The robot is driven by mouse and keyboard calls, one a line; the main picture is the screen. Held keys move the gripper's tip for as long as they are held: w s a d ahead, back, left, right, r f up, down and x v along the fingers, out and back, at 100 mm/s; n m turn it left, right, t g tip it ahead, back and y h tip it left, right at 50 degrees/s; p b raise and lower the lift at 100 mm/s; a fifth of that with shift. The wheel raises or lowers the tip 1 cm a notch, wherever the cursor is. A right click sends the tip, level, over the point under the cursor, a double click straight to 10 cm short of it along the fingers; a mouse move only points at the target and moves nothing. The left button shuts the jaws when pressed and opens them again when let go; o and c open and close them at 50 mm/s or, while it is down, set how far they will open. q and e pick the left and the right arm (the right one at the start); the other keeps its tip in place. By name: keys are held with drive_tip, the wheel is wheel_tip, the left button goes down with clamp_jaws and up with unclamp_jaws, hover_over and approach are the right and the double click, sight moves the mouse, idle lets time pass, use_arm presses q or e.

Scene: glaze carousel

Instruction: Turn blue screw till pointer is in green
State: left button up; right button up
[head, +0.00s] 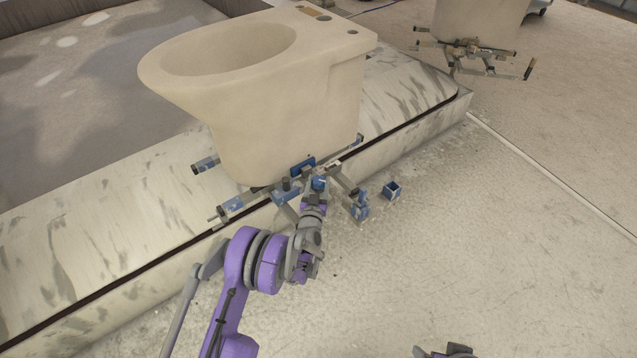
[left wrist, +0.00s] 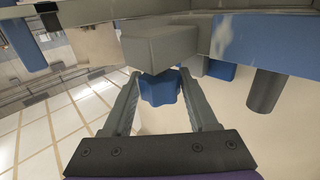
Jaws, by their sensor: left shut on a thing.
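The blue screw (left wrist: 160,88) shows in the left wrist view as a lobed blue knob under a grey block (left wrist: 160,46). My left gripper (left wrist: 160,104) has one finger on each side of it and is shut on it. In the head view my left gripper (head: 316,190) is at the metal carrier (head: 232,205) below the toilet bowl and hides the screw. I cannot make out a pointer or a green zone in either view. A grey and dark piece at the bottom edge, perhaps my right gripper (head: 446,351), is mostly cut off.
The beige toilet bowl (head: 270,110) stands on the carrier over a pale, streaked ledge (head: 120,215). A second bowl (head: 478,18) is at the back right. The right floor is clear.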

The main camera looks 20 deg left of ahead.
use_arm(q)
drive_tip(key=o, duration=1.4)
drive_tip(key=s, duration=0.7)
drive_tip(key=s+d, duration=0.1)
drive_tip(key=s, duration=0.2)
drive_tip(key=shift+s+d, duration=0.1)
drive_tip(key=shift+s, duration=0.3)
